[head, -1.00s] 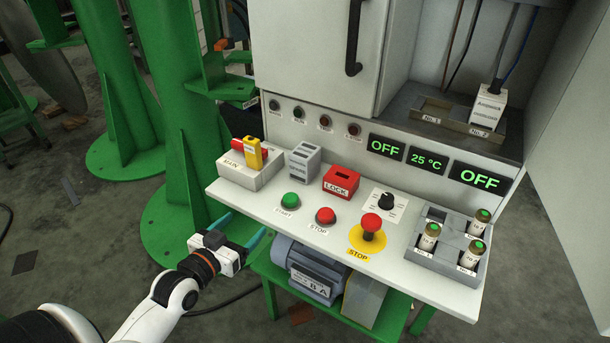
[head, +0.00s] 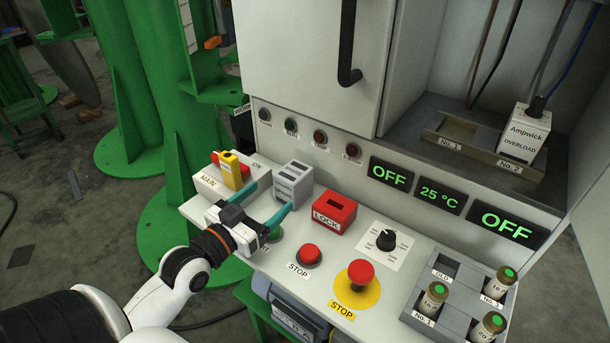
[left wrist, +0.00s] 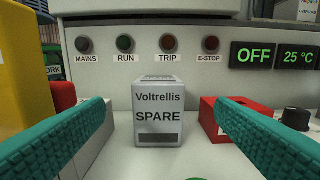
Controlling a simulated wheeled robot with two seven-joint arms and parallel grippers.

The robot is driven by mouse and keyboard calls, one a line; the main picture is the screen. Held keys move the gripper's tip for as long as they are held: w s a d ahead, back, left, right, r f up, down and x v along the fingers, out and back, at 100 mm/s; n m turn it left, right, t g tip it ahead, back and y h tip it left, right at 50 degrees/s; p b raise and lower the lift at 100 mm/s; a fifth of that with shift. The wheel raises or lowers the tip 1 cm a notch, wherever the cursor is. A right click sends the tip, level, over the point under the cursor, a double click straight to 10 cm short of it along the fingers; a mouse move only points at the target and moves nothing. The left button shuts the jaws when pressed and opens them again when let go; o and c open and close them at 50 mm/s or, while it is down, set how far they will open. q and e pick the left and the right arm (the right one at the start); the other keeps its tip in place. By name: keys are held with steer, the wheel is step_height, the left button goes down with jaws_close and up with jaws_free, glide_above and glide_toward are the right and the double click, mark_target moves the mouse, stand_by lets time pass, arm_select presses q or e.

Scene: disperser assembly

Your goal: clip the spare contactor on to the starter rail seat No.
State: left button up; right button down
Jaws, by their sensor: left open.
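The spare contactor (head: 292,182) is a light grey block standing upright on the panel shelf, between the main switch and the red lock box. In the left wrist view its front (left wrist: 158,114) reads "Voltrellis SPARE". My left gripper (head: 268,203) is open, with teal fingers pointing at the contactor from the front left. In the left wrist view the fingers lie either side of it with gaps. The starter rail (head: 480,145) is in the open cabinet bay, with seats labelled No. 1 and No. 2. A white block marked "Ampwick OVERLOAD" (head: 525,134) stands at No. 2; No. 1 looks empty.
The main switch (head: 222,178) with its yellow tag stands left of the contactor; the red lock box (head: 334,210) stands right. The red stop mushroom (head: 360,273) and a grey holder (head: 438,318) with fuses are farther right. The cabinet door (head: 300,45) covers the upper left.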

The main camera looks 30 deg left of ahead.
mark_target(283, 185)
arm_select(q)
steer(key=w, duration=0.6)
steer(key=shift+d, duration=0.2)
steer(key=shift+w+d+r+b, duration=0.15)
steer(key=shift+w+b, duration=0.55)
steer(key=shift+w, duration=2.05)
arm_select(e)
steer(key=v, duration=0.5)
steer(key=shift+r, duration=0.1)
arm_select(q)
steer(key=c, duration=1.3)
steer(key=shift+s+r, duration=0.1)
steer(key=shift+r, duration=0.15)
